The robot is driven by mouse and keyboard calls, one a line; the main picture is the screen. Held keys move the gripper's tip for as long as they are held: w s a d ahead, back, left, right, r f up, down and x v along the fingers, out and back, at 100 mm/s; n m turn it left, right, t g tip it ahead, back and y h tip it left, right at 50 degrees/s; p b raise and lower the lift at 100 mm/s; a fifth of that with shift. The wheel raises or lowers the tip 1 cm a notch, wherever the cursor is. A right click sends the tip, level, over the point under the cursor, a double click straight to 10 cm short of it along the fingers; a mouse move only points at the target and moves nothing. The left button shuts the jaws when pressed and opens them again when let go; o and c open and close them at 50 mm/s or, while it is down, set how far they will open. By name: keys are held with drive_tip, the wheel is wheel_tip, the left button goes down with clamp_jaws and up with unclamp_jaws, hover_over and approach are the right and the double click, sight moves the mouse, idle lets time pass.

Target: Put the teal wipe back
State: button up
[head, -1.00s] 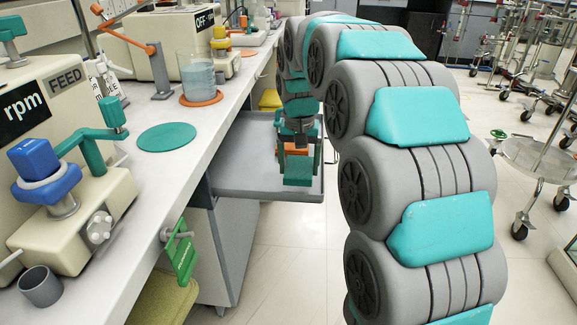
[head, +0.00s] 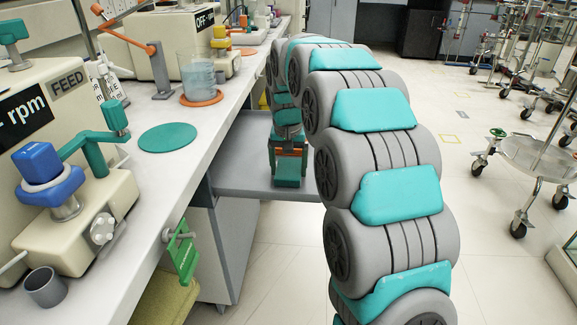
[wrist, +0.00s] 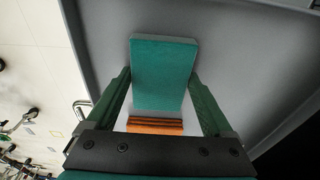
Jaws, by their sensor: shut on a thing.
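The teal wipe (head: 288,182) is a flat teal block with a paler edge. In the wrist view the wipe (wrist: 163,75) sits between my two green fingers, which touch its sides. My gripper (head: 289,165) is shut on it, over the grey tray (head: 232,182) that sticks out from the bench side. In the wrist view my gripper (wrist: 163,85) has the tray's floor and raised rim behind it. I cannot tell whether the wipe touches the tray floor. An orange ribbed part (wrist: 155,126) lies between the finger bases.
A teal disc (head: 168,137) lies on the white bench (head: 150,190). A beaker (head: 197,75) stands on an orange disc. A green hanging piece (head: 184,256) juts from the bench side, with a yellow-green cloth (head: 165,302) below. Wheeled carts (head: 530,150) stand right; the floor between is clear.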

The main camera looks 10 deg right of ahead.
sight(288, 172)
drive_tip(key=shift+f, duration=0.2)
drive_tip(key=o, duration=1.2)
drive_tip(key=shift+r, duration=0.1)
drive_tip(key=r, duration=0.8)
drive_tip(key=s+r, duration=0.1)
drive_tip(key=r, duration=0.3)
drive_tip(key=shift+s+a+r+b, duration=0.1)
drive_tip(key=shift+a+b, duration=0.1)
drive_tip(key=shift+b, duration=0.1)
drive_tip(key=shift+s, duration=0.1)
drive_tip(key=s+f+n+g, duration=0.1)
drive_tip(key=s+f, duration=0.4)
drive_tip(key=s, duration=0.9)
drive_tip(key=s+f+n+g, duration=0.1)
drive_tip(key=s+f, duration=0.4)
drive_tip(key=s, duration=0.9)
drive_tip(key=s+f+n+g, duration=0.1)
drive_tip(key=s+f, duration=0.4)
drive_tip(key=s, duration=0.8)
drive_tip(key=shift+s+d+n, duration=0.25)
drive_tip(key=shift+s+n, duration=0.05)
drive_tip(key=shift+s, duration=0.1)
